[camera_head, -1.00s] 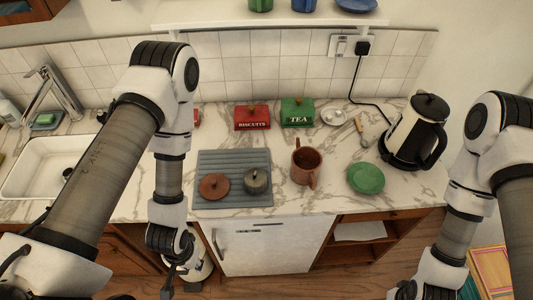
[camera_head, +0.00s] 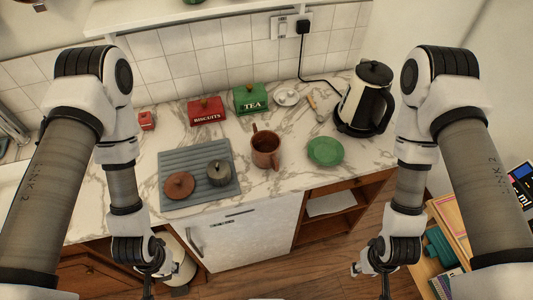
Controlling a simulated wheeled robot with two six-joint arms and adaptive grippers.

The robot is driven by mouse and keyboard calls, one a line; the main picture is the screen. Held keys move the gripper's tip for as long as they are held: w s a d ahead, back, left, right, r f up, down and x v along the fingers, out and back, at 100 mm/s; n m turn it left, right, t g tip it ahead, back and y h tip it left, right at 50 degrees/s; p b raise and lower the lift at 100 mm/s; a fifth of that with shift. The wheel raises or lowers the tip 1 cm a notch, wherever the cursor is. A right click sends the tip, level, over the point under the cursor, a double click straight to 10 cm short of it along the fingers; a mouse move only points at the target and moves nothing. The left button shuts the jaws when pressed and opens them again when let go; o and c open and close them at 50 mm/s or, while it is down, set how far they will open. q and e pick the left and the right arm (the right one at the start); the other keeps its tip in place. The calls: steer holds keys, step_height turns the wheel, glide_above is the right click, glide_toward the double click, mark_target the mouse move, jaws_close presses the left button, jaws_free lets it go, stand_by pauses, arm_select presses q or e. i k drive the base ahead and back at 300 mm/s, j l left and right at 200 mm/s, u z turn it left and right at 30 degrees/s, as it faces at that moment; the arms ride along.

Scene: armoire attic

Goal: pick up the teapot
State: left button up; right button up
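A brown teapot (camera_head: 265,151) stands upright and open on the marble counter, right of the grey ribbed mat. A round brown lid (camera_head: 179,186) with a knob lies on that mat. My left gripper (camera_head: 149,284) hangs low in front of the counter, left of the teapot and well apart from it. My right gripper (camera_head: 369,277) hangs low at the lower right, also in front of the counter and away from the teapot. Both grippers are small and partly hidden by my arm links, so their finger opening is unclear. Nothing is seen held.
A grey lidded pot (camera_head: 220,173) sits on the mat (camera_head: 195,155). A green plate (camera_head: 325,151) lies right of the teapot. Behind are the red biscuits tin (camera_head: 207,111), green tea tin (camera_head: 250,99) and kettle (camera_head: 366,100). A wooden crate (camera_head: 450,230) stands at lower right.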

mark_target(259, 161)
steer(key=k+j+z, duration=0.15)
steer(key=z, duration=0.25)
steer(key=k+j+z, duration=0.1)
steer(key=z, duration=0.25)
steer(key=k+z, duration=0.2)
steer(key=z, duration=0.2)
